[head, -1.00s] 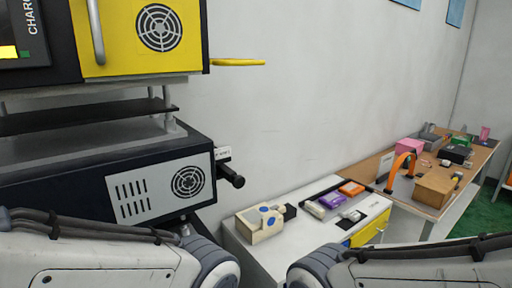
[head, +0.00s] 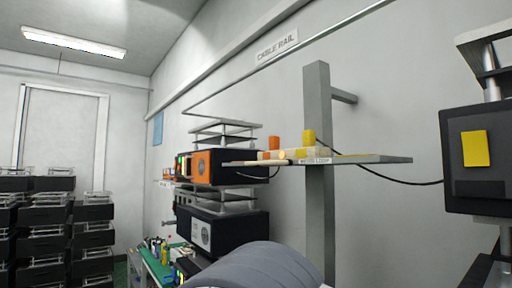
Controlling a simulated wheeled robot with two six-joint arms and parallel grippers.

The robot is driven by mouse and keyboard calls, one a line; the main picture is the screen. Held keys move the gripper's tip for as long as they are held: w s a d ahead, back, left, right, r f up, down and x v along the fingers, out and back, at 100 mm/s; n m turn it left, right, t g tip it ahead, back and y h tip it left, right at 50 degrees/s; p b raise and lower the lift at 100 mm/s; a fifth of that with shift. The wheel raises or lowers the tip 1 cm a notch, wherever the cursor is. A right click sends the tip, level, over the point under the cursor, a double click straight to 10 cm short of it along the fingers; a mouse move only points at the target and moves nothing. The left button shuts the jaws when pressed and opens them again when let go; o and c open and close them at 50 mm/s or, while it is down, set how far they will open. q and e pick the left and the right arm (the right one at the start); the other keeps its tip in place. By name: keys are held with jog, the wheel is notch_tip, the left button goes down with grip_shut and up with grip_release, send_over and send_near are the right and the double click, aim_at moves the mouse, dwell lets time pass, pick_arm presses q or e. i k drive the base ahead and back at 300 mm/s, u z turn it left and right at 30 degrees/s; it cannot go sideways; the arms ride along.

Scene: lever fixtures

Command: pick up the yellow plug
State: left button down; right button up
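A yellow cylinder (head: 309,138), which looks like the yellow plug, stands upright on a thin grey shelf (head: 385,159) fixed to a post. An orange cylinder (head: 274,143) stands to its left. A pale block (head: 320,153) lies around their feet, so I cannot tell how the yellow one is seated. Neither of my grippers is in view. A grey part of my own arm shows at the bottom middle, well below the shelf.
The grey post (head: 316,200) rises beside the shelf. A black cable (head: 415,183) runs from the shelf to a dark box (head: 480,160) at the right. Stacked equipment (head: 225,220) stands behind on the left. Dark racks (head: 45,225) stand at the far left.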

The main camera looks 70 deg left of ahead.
aim_at(309, 139)
jog(key=u, duration=0.95)
jog(key=k, duration=0.25)
jog(key=u, duration=0.85)
jog(key=i, duration=0.4)
jog(key=u, duration=2.65)
jog(key=k, duration=1.05)
jog(key=z, duration=0.95)
